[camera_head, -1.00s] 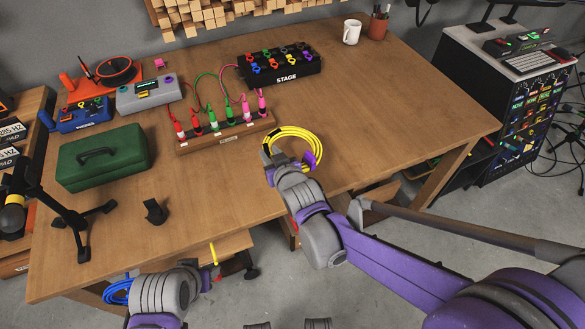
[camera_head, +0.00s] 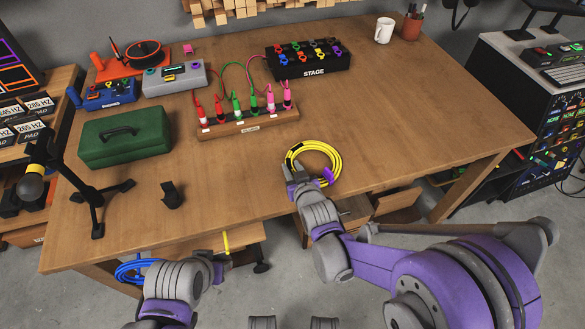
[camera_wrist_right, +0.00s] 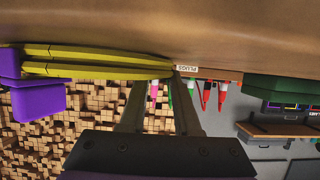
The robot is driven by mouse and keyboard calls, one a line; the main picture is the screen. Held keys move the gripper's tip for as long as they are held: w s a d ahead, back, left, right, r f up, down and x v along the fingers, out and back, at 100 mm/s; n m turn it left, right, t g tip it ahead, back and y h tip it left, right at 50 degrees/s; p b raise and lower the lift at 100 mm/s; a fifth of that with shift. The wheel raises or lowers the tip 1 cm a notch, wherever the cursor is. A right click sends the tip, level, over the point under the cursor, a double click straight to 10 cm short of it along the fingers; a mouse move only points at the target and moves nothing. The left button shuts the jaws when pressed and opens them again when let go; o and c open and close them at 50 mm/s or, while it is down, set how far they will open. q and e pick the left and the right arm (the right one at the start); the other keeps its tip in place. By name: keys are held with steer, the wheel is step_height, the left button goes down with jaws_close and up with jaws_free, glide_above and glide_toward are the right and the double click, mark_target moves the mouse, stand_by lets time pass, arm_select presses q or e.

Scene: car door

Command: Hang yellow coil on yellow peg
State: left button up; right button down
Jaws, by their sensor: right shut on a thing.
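The yellow coil (camera_head: 334,155) is a ring of cable with a purple tie, above the front part of the workbench in the head view. My right gripper (camera_head: 296,176) is shut on the coil's near left side. In the right wrist view the coil (camera_wrist_right: 95,62) appears edge-on, its end at the fingertips (camera_wrist_right: 168,84). A thin yellow upright piece (camera_head: 226,242), which looks like the yellow peg, shows at the bench's front, lower left. My left gripper (camera_head: 222,266) is below it; its fingers are largely hidden. A blue coil (camera_head: 128,270) is left of my left wrist.
The wooden bench (camera_head: 400,120) carries a plug strip (camera_head: 247,125), a black STAGE box (camera_head: 310,61), a green case (camera_head: 124,136) and a small black holder (camera_head: 171,195). A black stand (camera_head: 88,200) is at left.

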steer(key=c, duration=0.6)
jaws_free()
steer(key=shift+f, duration=0.1)
